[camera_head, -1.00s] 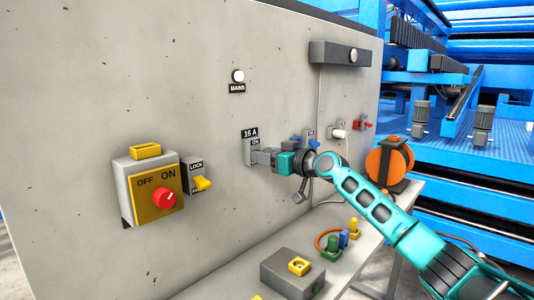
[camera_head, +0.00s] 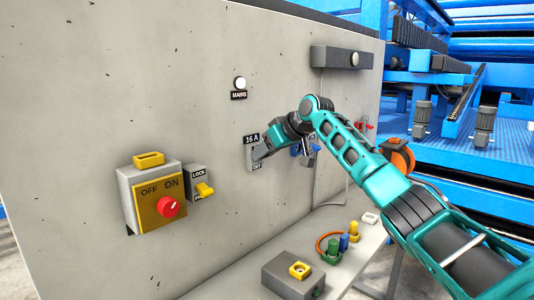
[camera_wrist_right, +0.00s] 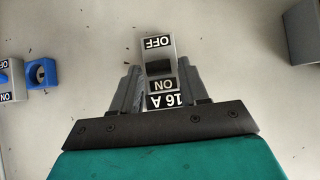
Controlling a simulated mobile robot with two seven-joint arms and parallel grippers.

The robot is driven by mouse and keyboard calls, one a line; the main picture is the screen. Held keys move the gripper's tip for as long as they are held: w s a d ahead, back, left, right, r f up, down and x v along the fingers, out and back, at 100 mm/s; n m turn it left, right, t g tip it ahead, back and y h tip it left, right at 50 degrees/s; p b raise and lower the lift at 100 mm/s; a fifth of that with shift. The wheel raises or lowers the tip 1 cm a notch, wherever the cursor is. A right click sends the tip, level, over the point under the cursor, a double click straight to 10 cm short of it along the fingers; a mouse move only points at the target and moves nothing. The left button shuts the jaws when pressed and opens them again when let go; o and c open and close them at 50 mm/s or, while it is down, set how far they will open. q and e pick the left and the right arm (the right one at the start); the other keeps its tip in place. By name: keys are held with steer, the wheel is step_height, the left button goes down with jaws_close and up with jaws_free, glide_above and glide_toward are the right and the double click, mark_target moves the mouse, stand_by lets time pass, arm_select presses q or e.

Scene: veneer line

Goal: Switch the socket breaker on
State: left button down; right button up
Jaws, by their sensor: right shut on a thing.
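The socket breaker (camera_head: 255,166) is a small grey unit on the panel under a "16 A" label, with ON at its top and OFF at its bottom. My right gripper (camera_head: 262,153) reaches it from the right and is shut on its lever. In the wrist view the picture is upside down. The breaker (camera_wrist_right: 159,50) shows there between the two grey fingers of my right gripper (camera_wrist_right: 157,75), with ON and OFF both readable. My left gripper is not in view.
A blue socket (camera_wrist_right: 41,73) sits beside the breaker. A bench below carries a grey box (camera_head: 292,278) and coloured plugs (camera_head: 343,242). A white MAINS lamp (camera_head: 240,83) is above.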

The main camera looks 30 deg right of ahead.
stand_by(0.5)
steer(key=o, duration=0.9)
steer(key=shift+o, duration=0.2)
steer(key=b+v, duration=0.1)
steer(key=v, duration=1.2)
steer(key=shift+w+r, duration=0.1)
steer(key=shift+w, duration=0.05)
